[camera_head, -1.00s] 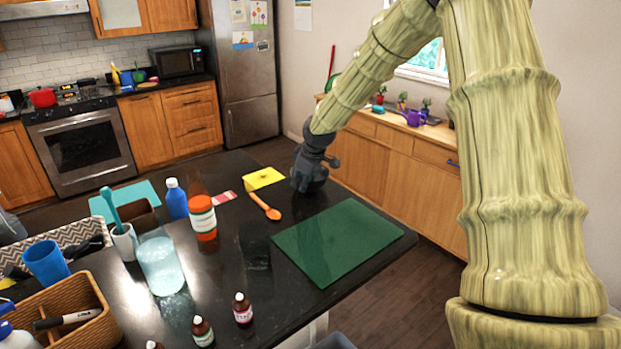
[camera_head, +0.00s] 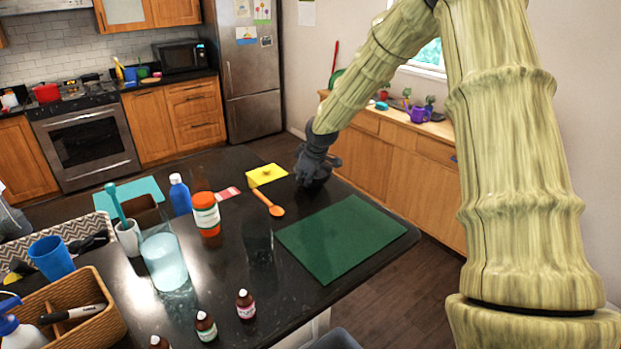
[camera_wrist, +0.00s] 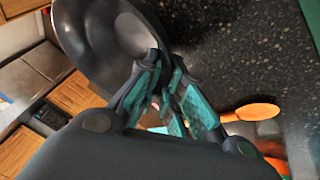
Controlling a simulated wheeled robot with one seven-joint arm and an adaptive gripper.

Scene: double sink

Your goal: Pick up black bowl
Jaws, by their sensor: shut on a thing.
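The black bowl (camera_wrist: 90,38) fills the upper left of the wrist view, dark and smooth inside. My gripper (camera_wrist: 160,85) is shut on its rim, with the teal-padded fingers on either side of the bowl's wall. In the head view my gripper (camera_head: 314,172) is at the far right edge of the dark counter, beyond the green mat. The bowl (camera_head: 316,183) shows there only as a dark shape under the gripper. I cannot tell whether it touches the counter.
An orange spoon (camera_head: 268,203) and a yellow lidded box (camera_head: 266,175) lie left of the gripper. The green mat (camera_head: 340,237) is nearer. A pill bottle (camera_head: 205,214), a glass jar (camera_head: 165,262) and a clear glass (camera_head: 258,244) stand on the counter (camera_head: 215,285).

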